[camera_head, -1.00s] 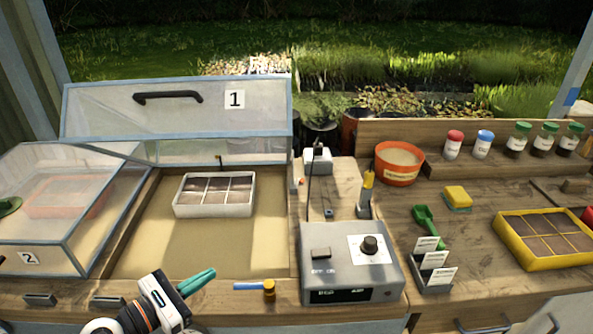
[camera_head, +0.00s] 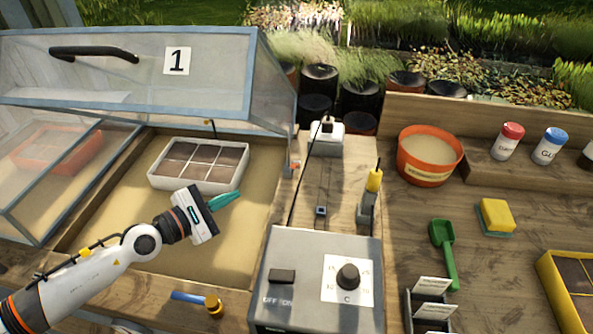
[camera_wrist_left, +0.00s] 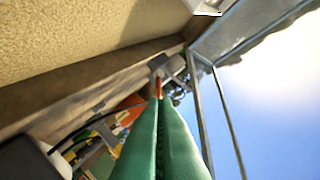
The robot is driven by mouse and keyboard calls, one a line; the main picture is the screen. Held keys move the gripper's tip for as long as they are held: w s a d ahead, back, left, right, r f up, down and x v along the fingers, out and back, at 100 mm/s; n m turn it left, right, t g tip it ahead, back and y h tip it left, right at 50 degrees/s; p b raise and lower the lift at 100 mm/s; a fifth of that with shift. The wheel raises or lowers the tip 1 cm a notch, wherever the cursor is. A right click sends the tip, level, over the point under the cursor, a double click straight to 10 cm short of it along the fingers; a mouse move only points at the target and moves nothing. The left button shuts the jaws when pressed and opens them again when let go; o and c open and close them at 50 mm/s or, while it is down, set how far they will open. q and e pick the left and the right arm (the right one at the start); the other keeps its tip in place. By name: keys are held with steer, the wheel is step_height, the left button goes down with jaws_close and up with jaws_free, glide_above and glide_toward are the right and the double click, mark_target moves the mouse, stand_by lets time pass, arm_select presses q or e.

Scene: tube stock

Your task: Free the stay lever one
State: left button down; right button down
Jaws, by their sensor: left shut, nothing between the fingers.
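Cold frame 1 has its clear lid (camera_head: 130,75), marked 1, raised at a tilt over the sand bed. A small red-tipped lever on a grey bracket (camera_head: 295,165) sits on the frame's right side; it looks like stay lever one. My left gripper (camera_head: 224,202), with green fingers, is shut and empty over the sand, left of and nearer than that lever. In the left wrist view the red lever (camera_wrist_left: 157,88) shows just beyond the green fingertips (camera_wrist_left: 160,104); I cannot tell whether they touch. My right gripper is not in view.
A white seed tray (camera_head: 198,182) stands in the bed behind my gripper. A second, closed frame (camera_head: 45,190) is at left.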

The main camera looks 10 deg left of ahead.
mark_target(295, 165)
arm_select(q)
steer(key=shift+w+d+f, duration=0.2)
steer(key=shift+w+f, duration=0.05)
steer(key=shift+w, duration=0.05)
steer(key=shift+s, duration=0.15)
steer(key=shift+w+d, duration=0.1)
steer(key=shift+w, duration=0.2)
steer(key=p+x, duration=0.2)
steer(key=x, duration=0.8)
steer(key=shift+s+r, duration=0.1)
steer(key=shift+w+d+r+p, duration=0.15)
steer(key=shift+d+r+p, duration=0.15)
steer(key=shift+d+p, duration=0.25)
steer(key=shift+w+d+r+p, duration=0.2)
steer(key=shift+d+r+p, duration=0.2)
steer(key=shift+p, duration=0.3)
steer(key=shift+w+d+r+p, duration=0.15)
steer(key=shift+d+p, duration=0.15)
steer(key=shift+d, duration=0.3)
